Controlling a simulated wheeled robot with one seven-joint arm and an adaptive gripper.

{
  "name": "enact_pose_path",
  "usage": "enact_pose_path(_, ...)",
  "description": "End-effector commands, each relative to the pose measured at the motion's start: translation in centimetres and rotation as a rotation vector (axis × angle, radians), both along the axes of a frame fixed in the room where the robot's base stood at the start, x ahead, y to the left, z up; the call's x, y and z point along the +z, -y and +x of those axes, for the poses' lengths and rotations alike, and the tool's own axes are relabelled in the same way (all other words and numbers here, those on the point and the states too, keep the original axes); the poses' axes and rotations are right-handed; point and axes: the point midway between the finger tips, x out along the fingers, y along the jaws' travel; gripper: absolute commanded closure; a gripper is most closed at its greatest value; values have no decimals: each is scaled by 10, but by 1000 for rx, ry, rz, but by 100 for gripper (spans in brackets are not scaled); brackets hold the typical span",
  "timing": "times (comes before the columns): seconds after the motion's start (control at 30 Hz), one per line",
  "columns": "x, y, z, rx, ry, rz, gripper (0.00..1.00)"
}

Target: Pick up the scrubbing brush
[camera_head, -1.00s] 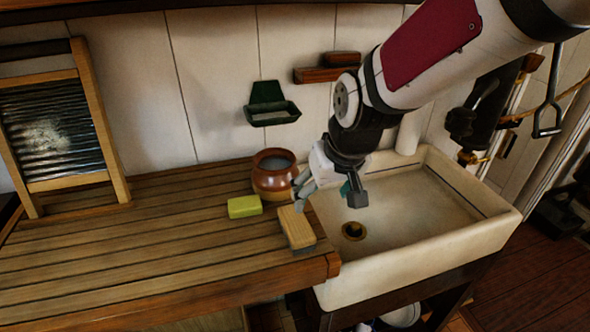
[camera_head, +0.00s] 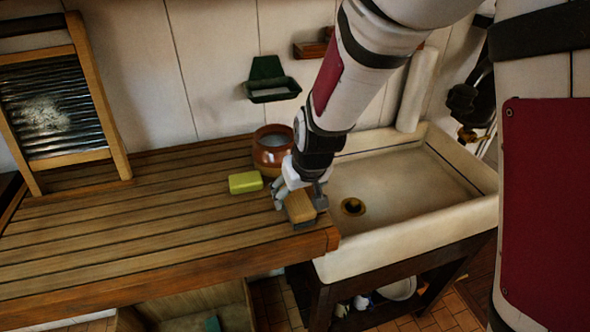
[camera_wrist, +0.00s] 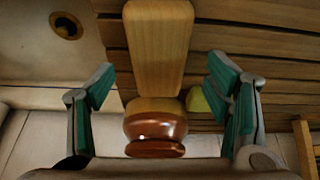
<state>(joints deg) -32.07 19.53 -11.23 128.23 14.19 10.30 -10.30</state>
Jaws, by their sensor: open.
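The scrubbing brush (camera_head: 300,207), with a light wooden block back and greyish bristles at its lower edge, lies on the slatted wooden counter near its right end by the sink. My gripper (camera_head: 300,197) is down at the brush, with fingers to its left and right. In the head view the arm and gripper partly cover the brush.
A yellow-green soap bar (camera_head: 245,182) lies just left of the brush. A brown glazed pot (camera_head: 271,158) stands behind it, close to my arm. The white sink (camera_head: 410,190) is to the right. A washboard (camera_head: 58,105) leans at the far left. The left counter is clear.

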Motion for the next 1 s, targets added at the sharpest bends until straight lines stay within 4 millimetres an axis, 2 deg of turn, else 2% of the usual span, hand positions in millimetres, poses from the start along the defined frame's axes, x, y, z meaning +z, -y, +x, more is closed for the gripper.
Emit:
enact_pose_path(0.3, -40, -3, 15, -1, -4, -1, 28)
enact_pose_path(0.6, -43, -4, 17, 0, -1, 0, 28)
enact_pose_path(0.63, -43, -4, 17, 0, -1, 0, 31)
enact_pose_path(0.67, -43, -4, 17, 0, -1, 0, 37)
enact_pose_path(0.87, -43, -4, 17, 0, -1, 0, 83)
enact_pose_path(1.0, -43, -4, 17, 0, -1, 0, 85)
